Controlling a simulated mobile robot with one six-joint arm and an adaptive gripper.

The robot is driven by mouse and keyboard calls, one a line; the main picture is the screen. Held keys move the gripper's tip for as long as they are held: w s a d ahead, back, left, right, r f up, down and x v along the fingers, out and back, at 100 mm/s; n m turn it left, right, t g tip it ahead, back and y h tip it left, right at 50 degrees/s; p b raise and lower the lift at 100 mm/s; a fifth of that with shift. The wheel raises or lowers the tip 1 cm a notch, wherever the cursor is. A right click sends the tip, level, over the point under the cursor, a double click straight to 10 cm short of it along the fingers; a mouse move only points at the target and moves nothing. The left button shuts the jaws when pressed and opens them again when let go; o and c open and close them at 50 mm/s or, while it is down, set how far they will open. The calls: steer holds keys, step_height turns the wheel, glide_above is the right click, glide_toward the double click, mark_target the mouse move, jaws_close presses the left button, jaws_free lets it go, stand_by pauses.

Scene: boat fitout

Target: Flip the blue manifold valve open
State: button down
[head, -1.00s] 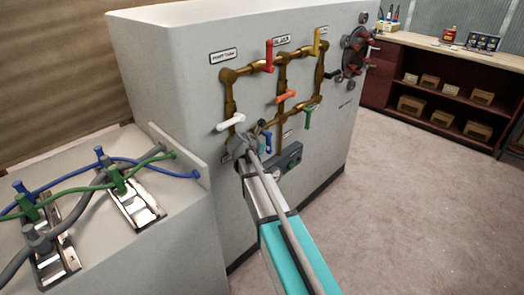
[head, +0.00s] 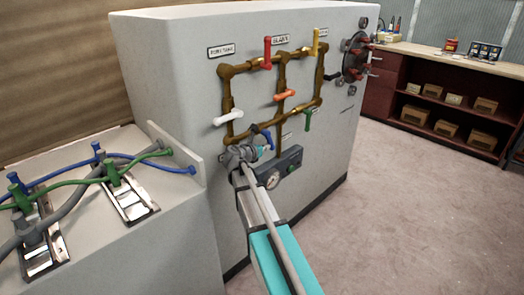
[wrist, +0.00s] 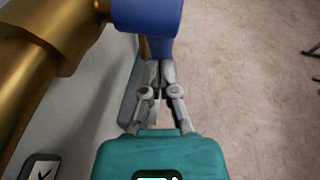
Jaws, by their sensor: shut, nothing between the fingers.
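The blue manifold valve handle (head: 267,138) sits low on the brass pipework (head: 226,100) of the grey cabinet. In the head view it slants down to the right, partly hidden by my wrist. In the wrist view the blue handle (wrist: 147,15) is large at the top, next to a brass pipe (wrist: 45,60). My gripper (wrist: 160,68) is shut and empty, its fingertips right at the lower end of the handle. I cannot tell whether they touch it. In the head view my gripper (head: 262,150) is just below the blue handle, mostly behind my wrist.
Other handles are close by: white (head: 228,118), orange (head: 285,95), green (head: 308,120), red (head: 267,52) and yellow (head: 316,42). A dark gauge box (head: 285,168) is mounted just below my gripper. Hoses and clamps lie on the left ledge (head: 170,225). The floor at right is clear.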

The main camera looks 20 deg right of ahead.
steer(key=shift+w+d+f+b, duration=0.1)
steer(key=shift+w+d+b, duration=0.1)
steer(key=shift+b, duration=0.3)
steer(key=shift+w+a+t+h+b, duration=0.15)
steer(key=shift+t+h+b, duration=0.25)
steer(key=shift+h+b, duration=0.2)
